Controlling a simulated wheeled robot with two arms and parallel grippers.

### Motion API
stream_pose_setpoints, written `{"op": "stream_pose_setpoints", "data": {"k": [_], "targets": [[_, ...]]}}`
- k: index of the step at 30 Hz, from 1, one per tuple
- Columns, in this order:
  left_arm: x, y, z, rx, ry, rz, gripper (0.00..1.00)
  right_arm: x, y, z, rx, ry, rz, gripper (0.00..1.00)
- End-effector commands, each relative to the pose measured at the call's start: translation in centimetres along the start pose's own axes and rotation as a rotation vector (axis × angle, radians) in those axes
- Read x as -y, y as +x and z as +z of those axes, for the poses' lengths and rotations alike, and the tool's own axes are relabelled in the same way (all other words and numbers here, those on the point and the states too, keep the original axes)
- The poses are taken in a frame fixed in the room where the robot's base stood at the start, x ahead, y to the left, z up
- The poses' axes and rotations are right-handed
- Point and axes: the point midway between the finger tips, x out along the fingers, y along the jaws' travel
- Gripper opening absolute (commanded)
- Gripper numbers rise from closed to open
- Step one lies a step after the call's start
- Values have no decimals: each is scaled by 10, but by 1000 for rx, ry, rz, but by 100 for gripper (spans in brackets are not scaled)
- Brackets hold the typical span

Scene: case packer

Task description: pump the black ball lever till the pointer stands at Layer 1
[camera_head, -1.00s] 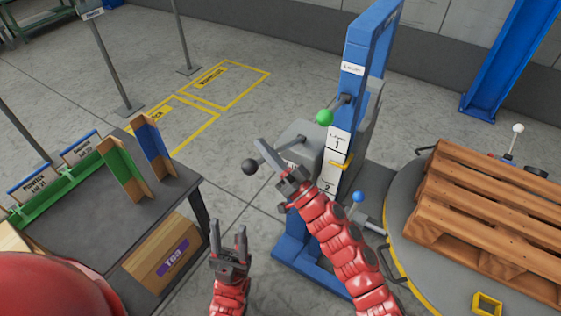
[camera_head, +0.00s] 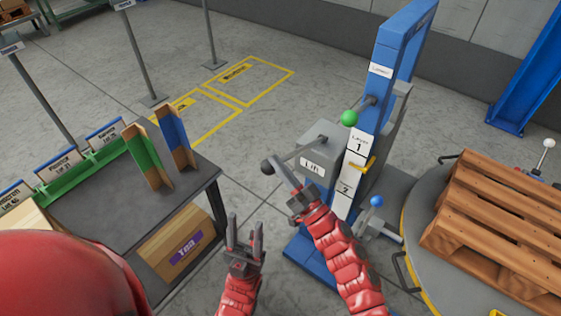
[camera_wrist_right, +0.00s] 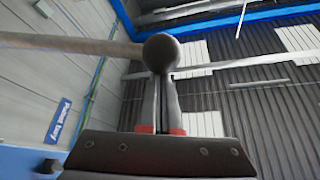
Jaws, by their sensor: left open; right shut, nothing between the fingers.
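The black ball (camera_head: 267,167) is on the end of a lever rod that runs to the grey box marked Lift (camera_head: 313,165). My right gripper (camera_head: 281,178) is shut and empty, with its fingertips at the ball. In the right wrist view the ball (camera_wrist_right: 161,52) sits at the tips of the closed fingers (camera_wrist_right: 160,85); whether they touch I cannot tell. The yellow pointer (camera_head: 365,164) on the blue post (camera_head: 386,75) stands between the Layer 1 label (camera_head: 357,145) and the 2 label (camera_head: 345,188), below Layer 1. My left gripper (camera_head: 244,230) is open and empty, low in the middle.
A green ball knob (camera_head: 348,118) is on the post above the lever, and a blue ball knob (camera_head: 376,201) lower right. A wooden pallet (camera_head: 500,215) lies on a round turntable at right. A dark table (camera_head: 100,205) with green and blue corner pieces stands at left.

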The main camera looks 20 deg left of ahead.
Motion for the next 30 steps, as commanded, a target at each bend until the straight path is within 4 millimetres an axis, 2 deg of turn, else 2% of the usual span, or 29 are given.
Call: {"op": "stream_pose_setpoints", "data": {"k": [1,10,18,24,30], "targets": [[-1,-13,2,0,0,0,50,-3,-7,13,2,-16,-7,0],[-4,-70,12,0,0,0,50,-6,-42,78,2,-210,-113,0],[-6,-122,21,0,0,0,50,-24,-73,136,4,-402,-213,0],[-8,-151,25,0,0,0,50,-38,-87,164,3,-513,-271,0],[-8,-167,28,0,0,0,50,-48,-96,179,4,-582,-310,0]]}}
